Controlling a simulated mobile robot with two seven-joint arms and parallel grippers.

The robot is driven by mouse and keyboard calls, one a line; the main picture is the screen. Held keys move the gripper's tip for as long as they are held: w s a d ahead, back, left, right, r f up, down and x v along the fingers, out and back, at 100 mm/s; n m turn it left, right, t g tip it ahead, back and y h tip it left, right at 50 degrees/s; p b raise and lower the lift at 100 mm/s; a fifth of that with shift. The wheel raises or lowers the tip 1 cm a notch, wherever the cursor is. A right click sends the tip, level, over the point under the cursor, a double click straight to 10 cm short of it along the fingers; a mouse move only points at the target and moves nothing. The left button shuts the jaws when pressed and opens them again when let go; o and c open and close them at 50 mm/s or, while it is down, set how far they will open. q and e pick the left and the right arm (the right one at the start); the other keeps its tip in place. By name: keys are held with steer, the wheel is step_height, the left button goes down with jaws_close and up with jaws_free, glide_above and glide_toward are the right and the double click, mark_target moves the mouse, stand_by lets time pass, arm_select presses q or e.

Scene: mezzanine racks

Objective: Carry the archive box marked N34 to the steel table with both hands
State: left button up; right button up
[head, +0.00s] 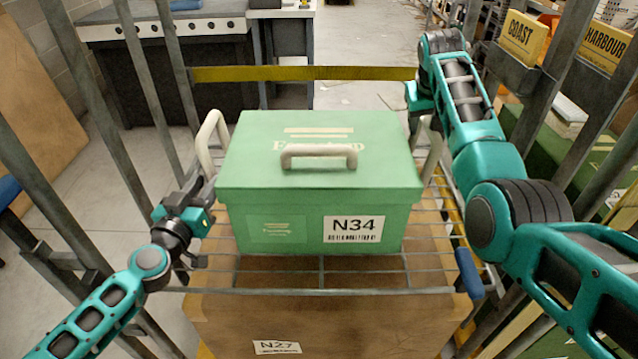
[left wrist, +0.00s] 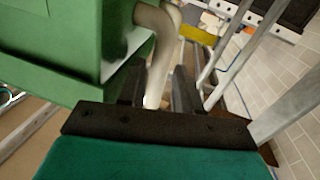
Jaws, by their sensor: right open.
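The green archive box (head: 310,195) marked N34 has a lid with a pale top handle and a pale loop handle at each side. It sits level on a wire shelf (head: 300,290). My left gripper (head: 205,185) is at the left loop handle (head: 208,140). In the left wrist view its fingers (left wrist: 158,92) stand on both sides of that handle (left wrist: 155,60), with a narrow gap at one finger. My right gripper (head: 415,108) is open near the right loop handle (head: 432,150), its fingers largely hidden. A pale-topped bench (head: 165,28) stands at the back left.
A brown box (head: 325,325) marked N27 is below the wire shelf. Grey metal uprights (head: 145,75) stand on both sides, and a yellow bar (head: 305,73) crosses behind the box. Open floor shows beyond.

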arm_select(q)
steer(key=shift+w+d, duration=0.2)
steer(key=shift+w, duration=0.85)
arm_select(e)
steer(key=shift+x, duration=1.05)
arm_select(q)
steer(key=c, duration=0.5)
arm_select(e)
steer(key=c, duration=0.6)
arm_select(q)
jaws_close()
arm_select(e)
jaws_close()
steer(key=shift+r, duration=0.15)
